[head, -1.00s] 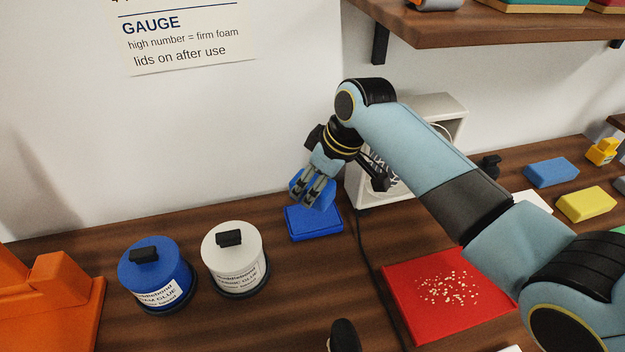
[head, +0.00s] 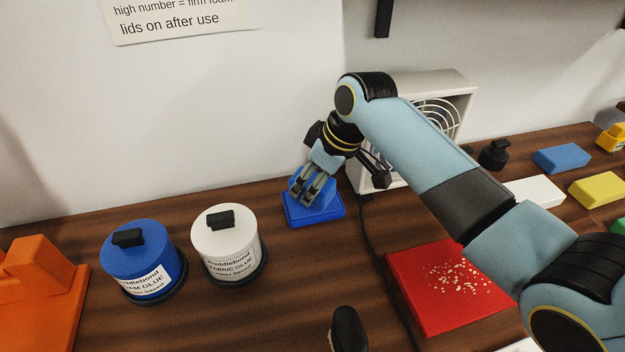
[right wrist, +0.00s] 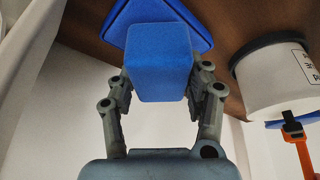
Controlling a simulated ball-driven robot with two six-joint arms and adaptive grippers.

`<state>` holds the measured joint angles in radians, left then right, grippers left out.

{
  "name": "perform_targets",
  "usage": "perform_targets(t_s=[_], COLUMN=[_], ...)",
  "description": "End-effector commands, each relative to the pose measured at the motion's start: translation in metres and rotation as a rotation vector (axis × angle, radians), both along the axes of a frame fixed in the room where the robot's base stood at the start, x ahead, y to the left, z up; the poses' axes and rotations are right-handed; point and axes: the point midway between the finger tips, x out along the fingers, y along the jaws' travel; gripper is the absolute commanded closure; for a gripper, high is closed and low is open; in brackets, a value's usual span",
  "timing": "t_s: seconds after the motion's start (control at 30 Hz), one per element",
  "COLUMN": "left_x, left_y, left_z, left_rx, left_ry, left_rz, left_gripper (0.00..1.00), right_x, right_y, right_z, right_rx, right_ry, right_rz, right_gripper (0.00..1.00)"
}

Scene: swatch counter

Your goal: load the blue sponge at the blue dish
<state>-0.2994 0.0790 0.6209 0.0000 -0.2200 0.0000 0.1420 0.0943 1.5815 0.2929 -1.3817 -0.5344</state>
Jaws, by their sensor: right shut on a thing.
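The blue sponge (head: 296,187) is held in my right gripper (head: 309,196), whose fingers close on its sides and point down. The blue dish (head: 318,217) lies on the counter under it, near the wall. In the right wrist view the sponge (right wrist: 162,68) fills the space between the fingers (right wrist: 160,88), and the dish (right wrist: 197,28) shows behind it. The sponge overlaps the dish in both views; I cannot tell whether they touch. My left gripper is not in view.
A blue glue pot (head: 140,258) and a white glue pot (head: 225,243) stand left of the dish. A white fan (head: 457,95) stands behind my right arm. A red slab (head: 425,300) with pale crumbs lies to the right. A dark cable runs beside the dish.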

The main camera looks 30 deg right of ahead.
Motion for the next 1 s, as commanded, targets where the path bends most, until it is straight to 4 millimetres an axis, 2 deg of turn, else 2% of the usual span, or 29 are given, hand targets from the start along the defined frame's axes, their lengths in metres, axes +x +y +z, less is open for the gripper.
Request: perform_targets(t_s=[1.0], left_x=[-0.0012], left_y=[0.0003], left_z=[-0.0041], left_rx=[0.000], left_ry=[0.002], left_rz=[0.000], left_gripper=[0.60], right_x=[-0.0001], right_y=[0.0002], right_z=[-0.0095], right_rx=[0.000], right_ry=[0.000], right_rz=[0.000], right_gripper=[0.76])
